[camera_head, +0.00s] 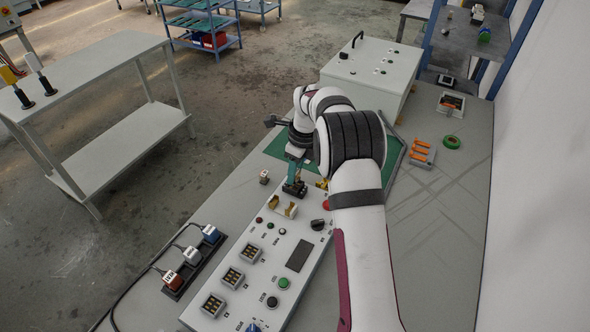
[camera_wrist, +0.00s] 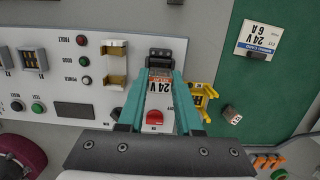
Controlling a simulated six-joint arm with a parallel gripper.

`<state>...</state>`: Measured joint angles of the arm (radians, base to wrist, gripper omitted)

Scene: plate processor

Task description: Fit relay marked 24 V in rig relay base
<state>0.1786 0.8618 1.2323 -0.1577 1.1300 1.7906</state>
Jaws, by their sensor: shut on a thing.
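In the wrist view my gripper (camera_wrist: 163,74) has its two teal fingers closed on a relay (camera_wrist: 160,86), whose pale label reads 24 V. A dark block (camera_wrist: 160,54) shows just beyond the fingertips; I take it for the relay base on the white rig panel (camera_wrist: 100,105). Whether the relay touches it or is seated in it, I cannot tell. In the head view my gripper (camera_head: 294,181) is low over the far end of the rig panel (camera_head: 262,236), and the fingers hide most of the relay.
A yellow part (camera_wrist: 203,95) and a small labelled cube (camera_wrist: 231,114) lie close by. A 24 V 6 A card (camera_wrist: 257,38) lies on the green mat (camera_wrist: 225,65). A grey cabinet (camera_head: 370,70) stands behind.

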